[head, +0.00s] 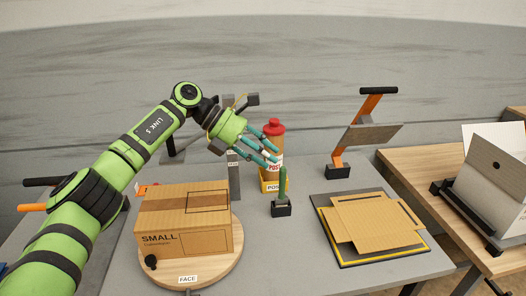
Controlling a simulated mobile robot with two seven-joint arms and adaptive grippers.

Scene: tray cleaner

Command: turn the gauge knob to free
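I cannot tell for certain which part is the gauge knob. A small round black knob (151,262) sits at the front left edge of the round wooden board, by the box marked SMALL. A grey post (233,178) with a small, unreadable label stands behind the box, partly hidden above by my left gripper. My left gripper (268,147) is above the table, in front of the red-capped bottle. Its teal fingers are spread and appear empty. My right gripper is not in view.
A cardboard box (185,215) rests on the round board (225,262) labelled FACE. A red-capped bottle (276,140), a green upright piece in a black base (281,209) and flat cardboard (375,222) stand to the right. An orange-armed stand (350,140) is behind.

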